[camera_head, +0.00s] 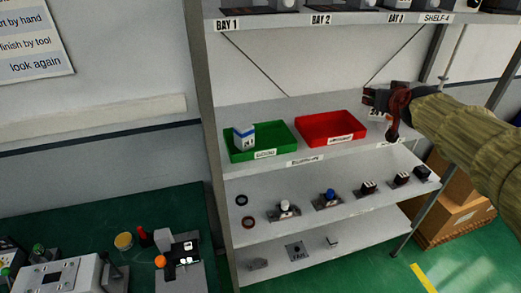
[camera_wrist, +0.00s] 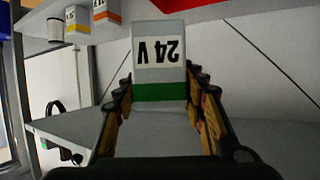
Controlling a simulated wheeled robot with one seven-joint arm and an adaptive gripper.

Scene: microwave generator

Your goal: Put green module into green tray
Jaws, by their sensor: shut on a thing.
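The green module (camera_wrist: 160,60) is a white block with a green band and a 24 V label, which reads upside down in the wrist view. My gripper (camera_wrist: 163,88) is shut on it, with a finger on each side. In the head view my gripper (camera_head: 388,115) is over the right end of the middle shelf, right of the red tray. The module is mostly hidden there. The green tray (camera_head: 264,154) is on the left of that shelf, apart from my gripper. A white module with a blue band (camera_head: 244,138) stands in its left part.
The red tray (camera_head: 331,128) looks empty and lies between the green tray and my gripper. The upper shelf (camera_head: 330,20) hangs above. Small parts sit on the lower shelves. A green bench with fixtures is at lower left. Cardboard boxes (camera_head: 450,205) stand at right.

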